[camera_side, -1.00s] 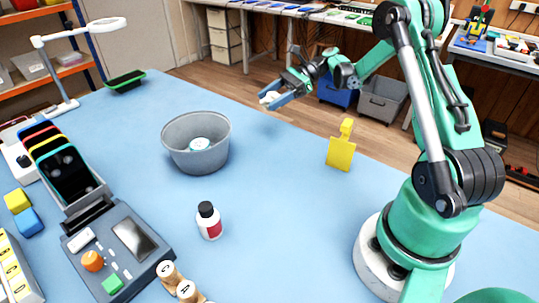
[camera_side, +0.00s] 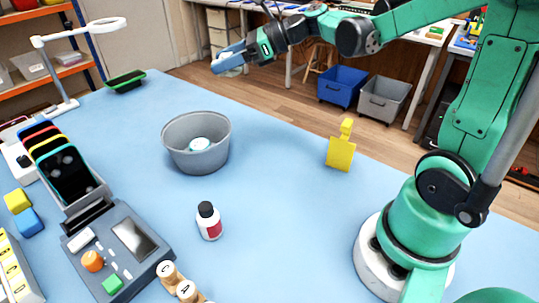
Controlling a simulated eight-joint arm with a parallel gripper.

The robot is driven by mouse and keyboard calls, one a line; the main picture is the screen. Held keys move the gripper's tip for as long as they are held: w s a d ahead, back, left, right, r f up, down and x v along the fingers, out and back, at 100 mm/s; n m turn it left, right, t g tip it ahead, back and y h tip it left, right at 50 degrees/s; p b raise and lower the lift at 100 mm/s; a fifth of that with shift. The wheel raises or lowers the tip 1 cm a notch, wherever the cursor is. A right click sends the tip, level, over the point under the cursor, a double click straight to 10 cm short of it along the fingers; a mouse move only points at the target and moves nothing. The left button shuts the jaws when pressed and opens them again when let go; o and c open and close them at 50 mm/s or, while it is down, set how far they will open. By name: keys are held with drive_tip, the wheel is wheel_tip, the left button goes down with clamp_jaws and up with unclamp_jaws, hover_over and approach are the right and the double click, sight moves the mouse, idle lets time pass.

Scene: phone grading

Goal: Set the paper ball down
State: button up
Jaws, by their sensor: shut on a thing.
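My gripper (camera_side: 228,62) is at the top middle of the side view, raised above the far edge of the table. It is shut on the paper ball (camera_side: 233,69), a small whitish lump mostly hidden by the blue fingers. A grey round bin (camera_side: 198,163) stands on the blue table, nearer the camera and below the gripper in the picture. A round white thing (camera_side: 200,144) lies inside the bin. The gripper and ball are clear of the bin.
A white bottle with a dark cap (camera_side: 209,222) and a yellow tag-shaped stand (camera_side: 341,150) are on the table (camera_side: 275,200). Colourful phones in a rack (camera_side: 65,170), a grey device (camera_side: 120,245) and a lamp (camera_side: 62,75) stand left. The table's middle is clear.

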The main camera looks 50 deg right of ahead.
drive_tip(key=a+r+m+t+h, duration=0.2)
drive_tip(key=a+r+m+h, duration=0.1)
drive_tip(key=r, duration=0.3)
drive_tip(key=shift+s+r+m+h, duration=0.15)
drive_tip(key=shift+r+m+h, duration=0.2)
drive_tip(key=shift+m+h, duration=0.4)
drive_tip(key=n+g+y, duration=0.7)
drive_tip(key=n+y, duration=0.1)
drive_tip(key=n, duration=0.2)
hover_over(273, 138)
wheel_tip(273, 138, down, 6)
drive_tip(key=shift+a+f+m, duration=0.1)
drive_tip(key=shift+f+m, duration=0.1)
drive_tip(key=shift+m, duration=0.05)
drive_tip(key=shift+f, duration=0.1)
wheel_tip(273, 138, down, 20)
drive_tip(key=shift+r, duration=0.25)
